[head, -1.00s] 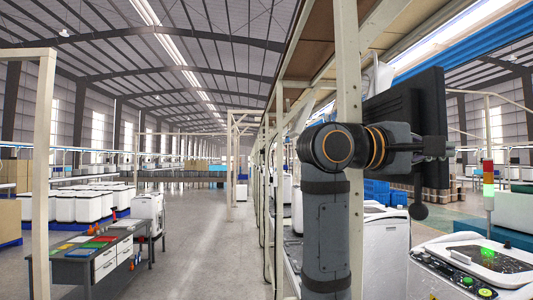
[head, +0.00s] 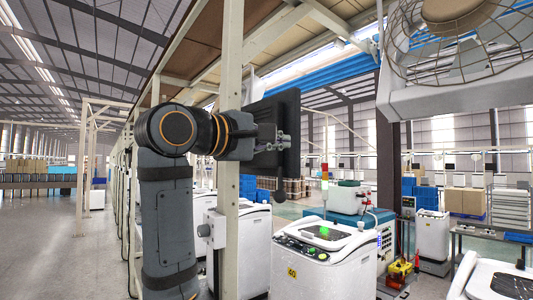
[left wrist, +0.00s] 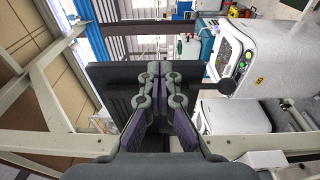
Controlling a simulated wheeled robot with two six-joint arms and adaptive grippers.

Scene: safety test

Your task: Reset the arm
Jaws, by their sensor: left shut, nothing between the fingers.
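My left arm (head: 168,200) rises upright in the head view and bends to the right at its top joint. My left gripper (head: 284,140) is at its end, in front of a dark monitor-like panel (head: 290,110). In the left wrist view the gripper (left wrist: 162,150) has its fingers together with nothing between them. The dark panel (left wrist: 110,75) lies just beyond the fingertips there; I cannot tell whether they touch it. My right gripper is not in view.
A pale post (head: 231,180) stands close beside the arm. White machines (head: 325,250) with control panels stand to the right. A wire-caged fan (head: 450,40) hangs at the upper right. The aisle floor (head: 60,240) at the left is open.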

